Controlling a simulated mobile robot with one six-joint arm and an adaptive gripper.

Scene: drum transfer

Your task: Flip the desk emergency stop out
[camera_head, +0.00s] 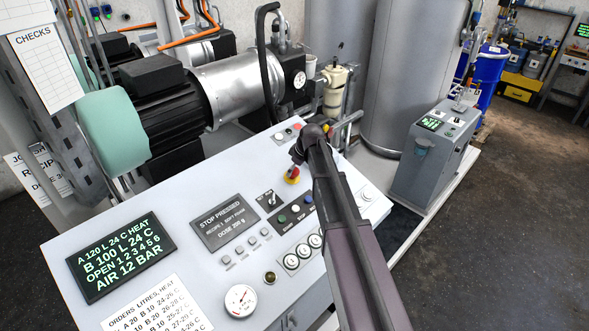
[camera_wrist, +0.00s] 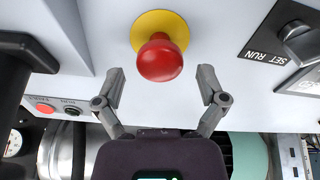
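The emergency stop is a red mushroom button (camera_wrist: 159,60) on a yellow round base (camera_wrist: 160,30) on the white sloped desk panel. In the head view the emergency stop (camera_head: 292,175) shows just left of my arm's end. In the wrist view my gripper (camera_wrist: 160,80) is open, with one finger to each side of the red button and clear space between. The fingers do not touch the button. In the head view my gripper is mostly hidden by my arm. A desk display (camera_head: 222,220) reads "STOP PRESSED".
A SET/RUN switch (camera_wrist: 302,45) sits beside the button, and a small red button (camera_wrist: 45,108) lies on the other side. The panel (camera_head: 190,265) also carries a green text screen (camera_head: 120,255), a gauge (camera_head: 241,300) and several small buttons. Pump machinery (camera_head: 170,100) stands behind the desk.

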